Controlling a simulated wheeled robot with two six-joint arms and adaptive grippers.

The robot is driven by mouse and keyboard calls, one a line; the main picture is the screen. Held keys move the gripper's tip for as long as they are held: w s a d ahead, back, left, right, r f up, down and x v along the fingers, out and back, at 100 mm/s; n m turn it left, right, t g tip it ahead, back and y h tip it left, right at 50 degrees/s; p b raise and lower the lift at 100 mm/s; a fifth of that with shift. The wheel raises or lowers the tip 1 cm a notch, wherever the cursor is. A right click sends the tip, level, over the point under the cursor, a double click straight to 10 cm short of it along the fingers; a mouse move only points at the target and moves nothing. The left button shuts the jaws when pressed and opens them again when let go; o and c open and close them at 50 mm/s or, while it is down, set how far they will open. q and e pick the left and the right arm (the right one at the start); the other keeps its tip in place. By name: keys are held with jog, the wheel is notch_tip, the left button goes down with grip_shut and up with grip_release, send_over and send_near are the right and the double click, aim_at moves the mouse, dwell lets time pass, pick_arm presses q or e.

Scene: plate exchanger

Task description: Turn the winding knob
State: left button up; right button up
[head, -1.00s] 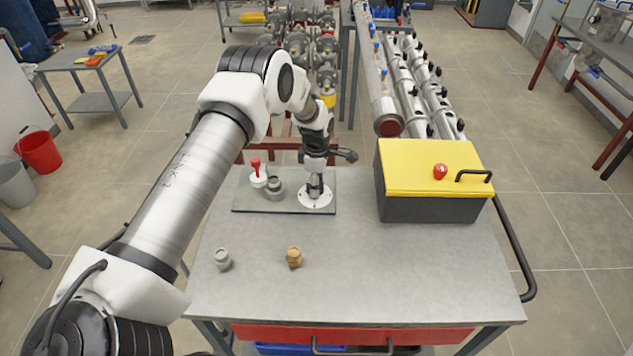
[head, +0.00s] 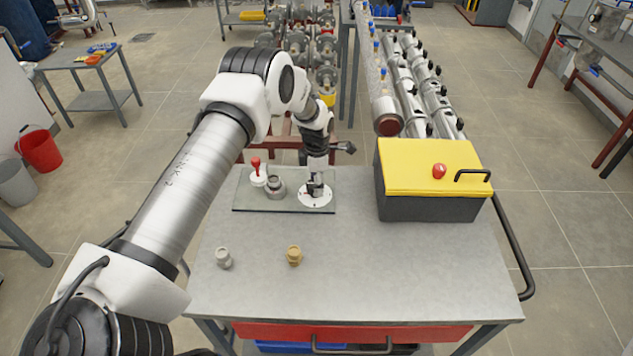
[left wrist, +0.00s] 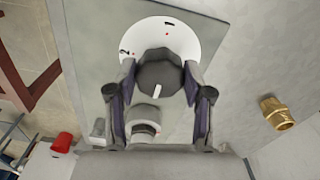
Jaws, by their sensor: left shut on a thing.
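The winding knob (left wrist: 160,76) is dark, with a white pointer line that points down and slightly left in the left wrist view. It stands on a round white dial (head: 309,204) with small dark and red marks, which also shows in the left wrist view (left wrist: 202,40). The dial sits at the right end of a grey plate (head: 243,203) on the workbench. My left gripper (head: 317,190) reaches down over the dial, its fingers shut on either side of the knob. In the head view it mostly hides the knob. My right gripper is in neither view.
On the plate, left of the dial, are a grey fitting (head: 275,188) and a red-handled white part (head: 256,172). A black box with yellow lid (head: 430,165) stands on the right. A grey fitting (head: 223,258) and a brass fitting (head: 294,256) lie in front. The bench's front right is clear.

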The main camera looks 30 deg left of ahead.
pick_arm(q)
jog(key=shift+f, duration=0.1)
jog(key=o, duration=1.2)
jog(key=shift+c, duration=0.2)
notch_tip(320, 180, up, 12)
